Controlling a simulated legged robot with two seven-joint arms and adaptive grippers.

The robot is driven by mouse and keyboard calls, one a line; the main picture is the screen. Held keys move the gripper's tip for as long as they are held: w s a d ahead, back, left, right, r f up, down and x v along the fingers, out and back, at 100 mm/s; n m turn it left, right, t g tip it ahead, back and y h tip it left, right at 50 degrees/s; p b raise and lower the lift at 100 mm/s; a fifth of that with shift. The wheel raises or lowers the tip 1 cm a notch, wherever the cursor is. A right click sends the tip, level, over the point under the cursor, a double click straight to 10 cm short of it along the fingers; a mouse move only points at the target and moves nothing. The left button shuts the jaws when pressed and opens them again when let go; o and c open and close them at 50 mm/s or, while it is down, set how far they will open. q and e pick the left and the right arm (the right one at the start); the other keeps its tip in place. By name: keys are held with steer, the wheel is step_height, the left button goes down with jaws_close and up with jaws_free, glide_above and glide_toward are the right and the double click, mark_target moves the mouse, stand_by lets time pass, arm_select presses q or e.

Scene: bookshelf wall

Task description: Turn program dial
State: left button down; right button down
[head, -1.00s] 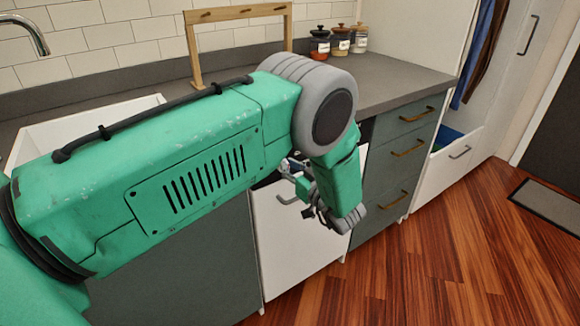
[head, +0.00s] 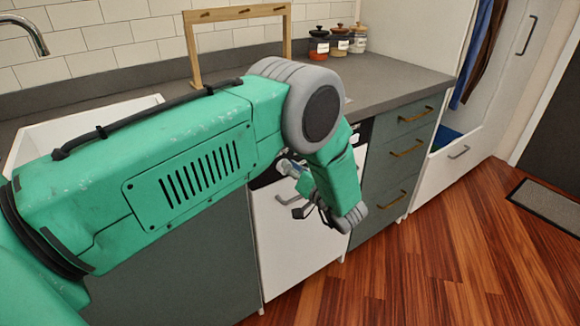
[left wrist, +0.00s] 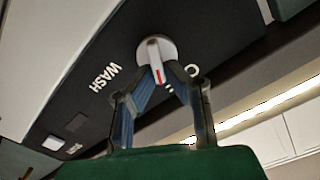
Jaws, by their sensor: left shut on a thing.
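The program dial (left wrist: 157,51) is a round white knob with a raised bar and a red mark, on a black control panel (left wrist: 85,88). Its bar runs nearly upright in the left wrist view. The word WASH is to its left, and lettering on its right is partly hidden by a finger. My left gripper (left wrist: 157,78) is shut on the dial, one finger on each side of the bar. My right gripper is not in view.
The grey counter (head: 385,82) runs above the dishwasher. A green-grey drawer unit (head: 400,150) with brown handles stands to the right. A wooden rack (head: 193,55) and several jars (head: 339,41) stand on the counter.

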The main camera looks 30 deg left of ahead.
arm_select(q)
steer(key=m, duration=0.5)
steer(key=f+m, duration=0.1)
steer(key=m, duration=0.8)
steer(key=shift+w+d+f+m, duration=0.25)
steer(key=shift+w+f+m, duration=0.05)
steer(key=shift+w+f, duration=0.1)
steer(key=shift+s+f+m, duration=0.1)
steer(key=shift+f+m, duration=0.1)
steer(key=shift+m, duration=1.6)
steer(key=c, duration=1.7)
jaws_free()
steer(key=shift+f, duration=0.1)
steer(key=shift+o, duration=0.3)
